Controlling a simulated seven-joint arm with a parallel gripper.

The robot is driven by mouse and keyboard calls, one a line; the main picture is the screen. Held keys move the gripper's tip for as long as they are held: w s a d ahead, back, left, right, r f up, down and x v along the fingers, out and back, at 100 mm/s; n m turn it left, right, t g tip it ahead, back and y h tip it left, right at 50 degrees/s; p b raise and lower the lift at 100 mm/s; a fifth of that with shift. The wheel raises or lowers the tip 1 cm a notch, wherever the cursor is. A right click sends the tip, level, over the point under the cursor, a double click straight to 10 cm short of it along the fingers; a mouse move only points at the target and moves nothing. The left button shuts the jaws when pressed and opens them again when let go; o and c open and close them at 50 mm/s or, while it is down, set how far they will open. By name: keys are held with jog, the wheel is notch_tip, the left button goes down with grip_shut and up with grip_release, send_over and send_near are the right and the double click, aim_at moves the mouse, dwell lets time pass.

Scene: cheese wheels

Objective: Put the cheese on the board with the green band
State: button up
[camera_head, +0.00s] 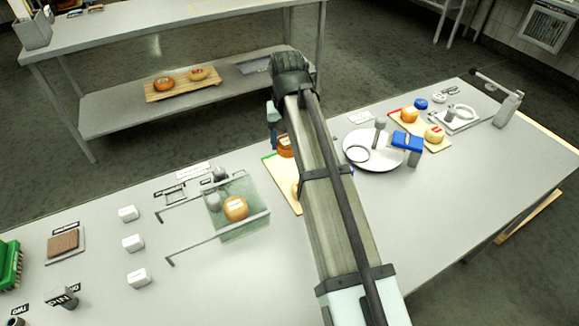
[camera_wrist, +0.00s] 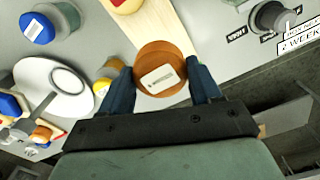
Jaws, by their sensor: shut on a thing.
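An orange cheese wheel with a white label (camera_wrist: 159,76) sits between the two fingers of my gripper (camera_wrist: 161,88), which is shut on it. The same orange cheese shows in the head view (camera_head: 285,147), partly hidden by my arm. Beneath and beside it is a pale wooden board (camera_wrist: 165,28), with a green band at its upper left edge in the head view (camera_head: 268,158). I cannot tell whether the held cheese touches the board. A second, yellowish cheese (camera_head: 297,189) is on this board, mostly behind my arm; a cheese edge also shows in the wrist view (camera_wrist: 126,4).
A round white plate (camera_head: 366,160) and blue-topped object (camera_head: 407,141) stand right of my arm. Farther right, another board (camera_head: 428,142) bears cheeses. White blocks (camera_head: 133,243) stand farther left. A lower shelf board (camera_head: 182,92) holds two cheeses.

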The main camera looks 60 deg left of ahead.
aim_at(288, 141)
notch_tip(288, 141, down, 8)
jog(key=shift+f, duration=0.1)
dwell(0.4)
jog(key=shift+f, duration=0.1)
jog(key=o, duration=1.2)
notch_tip(288, 141, up, 12)
jog(key=shift+r, duration=0.15)
jog(key=shift+w, duration=0.1)
